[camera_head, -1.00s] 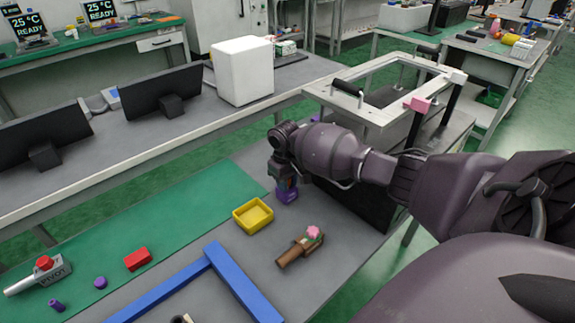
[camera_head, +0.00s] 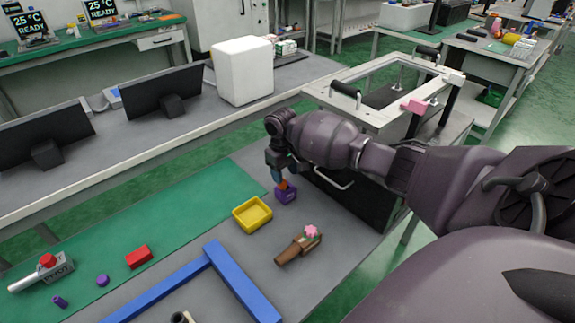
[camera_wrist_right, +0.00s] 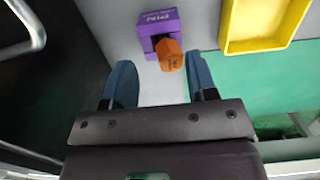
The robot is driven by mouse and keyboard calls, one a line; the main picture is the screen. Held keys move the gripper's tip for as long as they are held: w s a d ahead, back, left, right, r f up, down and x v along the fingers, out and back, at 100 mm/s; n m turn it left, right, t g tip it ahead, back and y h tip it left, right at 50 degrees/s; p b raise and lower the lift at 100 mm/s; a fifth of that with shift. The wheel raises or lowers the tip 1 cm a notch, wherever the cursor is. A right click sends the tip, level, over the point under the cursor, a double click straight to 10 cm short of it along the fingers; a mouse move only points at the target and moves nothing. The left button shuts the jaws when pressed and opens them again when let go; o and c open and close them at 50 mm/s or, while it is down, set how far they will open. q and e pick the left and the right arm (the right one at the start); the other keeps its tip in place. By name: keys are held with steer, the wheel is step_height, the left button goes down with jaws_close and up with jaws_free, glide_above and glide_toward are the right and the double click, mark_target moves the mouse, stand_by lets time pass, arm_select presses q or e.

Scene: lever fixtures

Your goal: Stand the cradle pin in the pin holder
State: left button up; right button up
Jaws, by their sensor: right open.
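The purple pin holder (camera_head: 287,196) stands on the grey bench beside the yellow tray. It also shows in the right wrist view (camera_wrist_right: 157,22), with white lettering on it. An orange hexagonal piece, which looks like the head of the cradle pin (camera_head: 282,185), is at the holder. In the right wrist view the orange head (camera_wrist_right: 171,55) overlaps the holder's near side; how deep its shaft sits is hidden. My right gripper (camera_head: 283,174) is just above the orange head. Its two blue fingers (camera_wrist_right: 161,85) are spread apart with nothing between them. My left gripper is not in view.
The yellow tray (camera_head: 252,214) stands left of the holder. A brown piece with a pink knob (camera_head: 299,245) lies in front. A blue frame (camera_head: 244,285), red block (camera_head: 138,256) and pivot lever (camera_head: 48,268) are further left. A dark cabinet side is close behind my right arm.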

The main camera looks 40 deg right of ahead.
steer(key=r, duration=0.4)
steer(key=r+p, duration=0.1)
steer(key=shift+w+r, duration=0.35)
steer(key=shift+r, duration=0.85)
